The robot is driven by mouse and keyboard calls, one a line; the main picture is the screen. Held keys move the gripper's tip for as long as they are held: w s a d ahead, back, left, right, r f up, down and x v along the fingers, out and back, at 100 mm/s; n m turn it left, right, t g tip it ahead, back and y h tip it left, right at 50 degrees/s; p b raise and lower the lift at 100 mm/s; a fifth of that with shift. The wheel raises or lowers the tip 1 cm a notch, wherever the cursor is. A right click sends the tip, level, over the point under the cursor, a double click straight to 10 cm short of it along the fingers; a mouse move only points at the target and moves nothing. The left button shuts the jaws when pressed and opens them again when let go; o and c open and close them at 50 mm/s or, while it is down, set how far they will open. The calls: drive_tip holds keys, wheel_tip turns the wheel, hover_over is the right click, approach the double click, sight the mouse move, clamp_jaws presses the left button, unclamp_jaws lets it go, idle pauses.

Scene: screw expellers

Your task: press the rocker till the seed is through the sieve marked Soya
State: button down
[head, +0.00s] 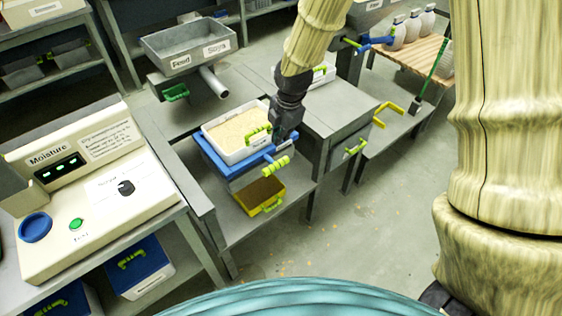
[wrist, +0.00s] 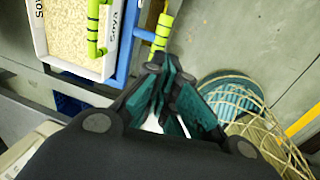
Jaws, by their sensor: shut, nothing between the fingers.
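The sieve (head: 232,152) is a white tray with a pale layer of seed in it and a green handle. It sits in a blue frame (head: 212,157); in the wrist view the sieve's rim (wrist: 113,50) reads "Soya". The rocker (head: 276,166) sticks out from the frame's right side as a blue bar with a yellow-green grip; the grip also shows in the wrist view (wrist: 161,34). My gripper (head: 289,137) is shut and empty, just above and beside the rocker. I cannot tell whether its fingertips (wrist: 166,78) touch the grip.
A yellow bin (head: 271,207) with brown contents stands below the sieve. A grey hopper (head: 158,58) marked Feed and Soya stands behind. A moisture meter (head: 60,215) is at the left, a grey table (head: 335,112) at the right. Bits lie scattered on the open floor (head: 335,235).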

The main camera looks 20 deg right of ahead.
sight(274, 164)
drive_tip(key=shift+a+r, duration=0.1)
drive_tip(key=shift+w, duration=0.1)
idle(0.3)
drive_tip(key=shift+w+a+f+p, duration=0.15)
drive_tip(key=shift+w+f+p, duration=0.3)
drive_tip(key=shift+f, duration=1.85)
drive_tip(key=shift+w+a+f+p, duration=0.1)
drive_tip(key=shift+w+f+p, duration=0.3)
drive_tip(key=shift+f, duration=1.9)
drive_tip(key=shift+w+a+f+p, duration=0.15)
drive_tip(key=shift+w+f+p, duration=0.25)
drive_tip(key=shift+f, duration=1.9)
